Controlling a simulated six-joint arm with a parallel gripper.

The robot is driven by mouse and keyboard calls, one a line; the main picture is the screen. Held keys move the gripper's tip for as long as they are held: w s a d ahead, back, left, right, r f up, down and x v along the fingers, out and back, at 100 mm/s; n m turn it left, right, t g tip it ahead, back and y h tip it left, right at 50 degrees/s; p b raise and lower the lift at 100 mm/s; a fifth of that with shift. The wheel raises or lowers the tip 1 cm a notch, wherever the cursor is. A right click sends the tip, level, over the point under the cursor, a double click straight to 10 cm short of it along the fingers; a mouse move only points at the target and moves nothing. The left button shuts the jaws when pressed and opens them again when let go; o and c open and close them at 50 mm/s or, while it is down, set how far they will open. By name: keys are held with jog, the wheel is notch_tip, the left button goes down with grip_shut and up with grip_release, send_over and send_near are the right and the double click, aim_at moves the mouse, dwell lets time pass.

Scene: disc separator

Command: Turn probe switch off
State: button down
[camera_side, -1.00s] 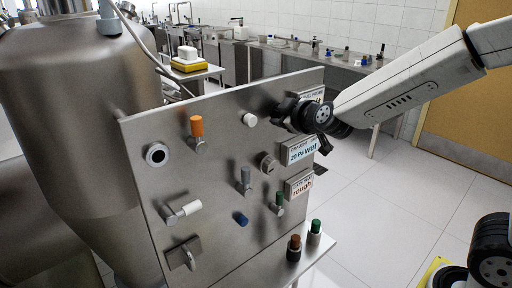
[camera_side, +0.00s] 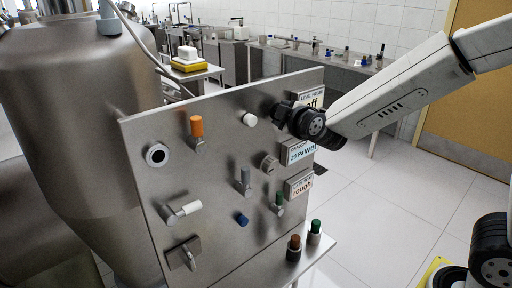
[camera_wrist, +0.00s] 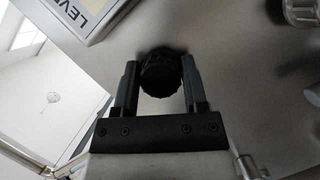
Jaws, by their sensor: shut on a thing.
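A dark ribbed knob (camera_wrist: 160,74) sits on the metal panel (camera_side: 215,130) and shows between my fingers in the wrist view. My gripper (camera_wrist: 159,66) is shut on it, one finger on each side. In the side view my gripper (camera_side: 284,113) is at the panel's upper right and hides the knob. Beside it, a sign (camera_side: 312,95) headed "LEVEL PROBE" reads "off", partly covered by my wrist. The sign's edge also shows at the top left of the wrist view (camera_wrist: 95,14).
The panel carries an orange-handled switch (camera_side: 196,127), a white knob (camera_side: 249,120), a blue button (camera_side: 242,220), and a white-handled lever (camera_side: 188,209). Signs "20 Pa wet" (camera_side: 300,153) and "rough" (camera_side: 300,187) are below my gripper. Green and brown-capped bottles (camera_side: 294,247) stand on a shelf at lower right.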

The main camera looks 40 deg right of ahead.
jog(key=shift+c, duration=0.7)
grip_release()
jog(key=v, duration=0.7)
jog(key=shift+s+a, duration=0.2)
jog(key=shift+s, duration=0.15)
jog(key=shift+r, duration=0.1)
notch_tip(320, 180, down, 12)
jog(key=s+a+m+g+y, duration=0.2)
jog(key=s+m+g+y, duration=0.1)
jog(key=g+y, duration=0.25)
jog(key=s+d+f+m+g, duration=0.4)
jog(key=s+f+m+g, duration=0.1)
jog(key=s+f+g, duration=0.1)
jog(key=s+f, duration=0.1)
jog(key=s, duration=0.1)
jog(key=shift+s+f+g, duration=0.35)
jog(key=shift+f, duration=0.05)
